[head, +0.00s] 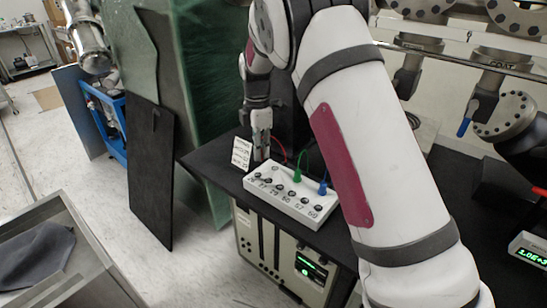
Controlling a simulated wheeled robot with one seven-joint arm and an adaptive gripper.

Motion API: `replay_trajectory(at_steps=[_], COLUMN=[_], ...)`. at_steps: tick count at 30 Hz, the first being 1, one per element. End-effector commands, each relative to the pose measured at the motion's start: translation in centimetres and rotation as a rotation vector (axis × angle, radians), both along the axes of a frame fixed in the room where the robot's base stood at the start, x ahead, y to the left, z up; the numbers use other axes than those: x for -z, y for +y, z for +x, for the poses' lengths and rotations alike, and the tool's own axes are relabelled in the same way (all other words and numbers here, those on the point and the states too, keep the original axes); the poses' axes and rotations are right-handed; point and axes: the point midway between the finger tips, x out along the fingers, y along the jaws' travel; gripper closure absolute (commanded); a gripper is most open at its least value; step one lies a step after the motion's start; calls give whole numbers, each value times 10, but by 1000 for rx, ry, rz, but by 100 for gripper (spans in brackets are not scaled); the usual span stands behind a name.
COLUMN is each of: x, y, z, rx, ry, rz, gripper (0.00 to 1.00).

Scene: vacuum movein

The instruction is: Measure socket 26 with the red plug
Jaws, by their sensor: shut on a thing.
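A white socket box (290,201) with rows of dark sockets and small numbers along its front stands on the black table. My gripper (261,152) points down, shut, above the box's far left end. A thin red cable (279,147) runs from it to the right; the red plug itself is hidden or too small to make out between the fingers. I cannot tell whether its tip touches a socket. A green plug (297,176) and a blue plug (322,187) stand upright at the box's back right.
A white card with writing (241,153) stands left of my gripper. The black tabletop (218,164) ends just left of the box. A device with a green display (311,267) sits below; another readout (531,254) is at far right. My arm covers the table's middle.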

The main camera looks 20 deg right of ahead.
Motion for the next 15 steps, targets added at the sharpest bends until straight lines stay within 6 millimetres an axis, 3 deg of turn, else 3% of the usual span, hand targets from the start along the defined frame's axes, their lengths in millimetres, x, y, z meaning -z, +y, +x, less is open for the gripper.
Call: replay_trajectory(at_steps=[8,15], x=[0,13], y=[7,8], z=[10,10], rx=[1,0], ry=[1,1], rz=[2,3], gripper=[100,100])
